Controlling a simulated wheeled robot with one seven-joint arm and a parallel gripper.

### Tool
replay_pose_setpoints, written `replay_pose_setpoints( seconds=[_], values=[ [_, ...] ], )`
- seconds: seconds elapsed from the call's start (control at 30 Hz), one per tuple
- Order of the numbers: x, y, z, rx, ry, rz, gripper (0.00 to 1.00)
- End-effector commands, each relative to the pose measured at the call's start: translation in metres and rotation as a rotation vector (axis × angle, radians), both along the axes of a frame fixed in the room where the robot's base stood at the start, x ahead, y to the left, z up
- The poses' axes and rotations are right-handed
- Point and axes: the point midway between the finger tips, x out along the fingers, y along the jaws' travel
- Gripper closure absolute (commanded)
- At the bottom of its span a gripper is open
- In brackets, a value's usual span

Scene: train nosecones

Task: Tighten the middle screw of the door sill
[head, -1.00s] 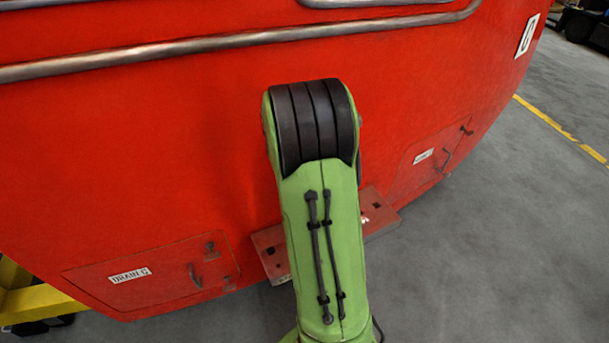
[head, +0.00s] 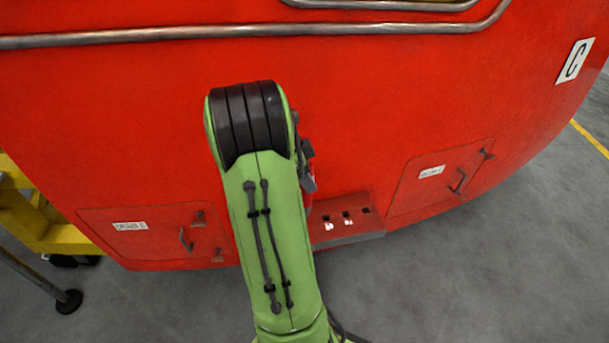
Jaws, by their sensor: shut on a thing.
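The red sill plate (head: 345,238) juts out at the foot of the red nosecone, just right of my arm. Its left part is hidden behind my arm. Several small dark square marks and bright spots show on its top. I cannot tell which is the middle screw or how far in any screw sits. Only a dark edge of my gripper (head: 307,168) shows past my arm's right side, above the sill's left part in the picture. Its fingertips and what they hold are hidden behind my arm. I cannot see whether anything touches a screw.
The red nosecone (head: 360,110) fills the background, with a metal rail (head: 150,38) across its top. A labelled hatch (head: 150,245) is at the left and another hatch (head: 425,190) at the right. A yellow stand (head: 40,225) is at the far left. Grey floor (head: 480,285) is clear at the right.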

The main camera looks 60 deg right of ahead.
Motion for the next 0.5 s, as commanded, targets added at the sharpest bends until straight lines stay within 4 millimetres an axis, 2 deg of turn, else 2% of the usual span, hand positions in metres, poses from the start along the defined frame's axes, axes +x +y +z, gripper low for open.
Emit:
replay_pose_setpoints(
  seconds=[0.17, 0.5],
  values=[
    [0.0, 0.0, -0.001, -0.003, -0.001, 0.0, 0.9],
    [0.0, 0.0, -0.03, -0.002, 0.0, 0.001, 0.9]
  ],
)
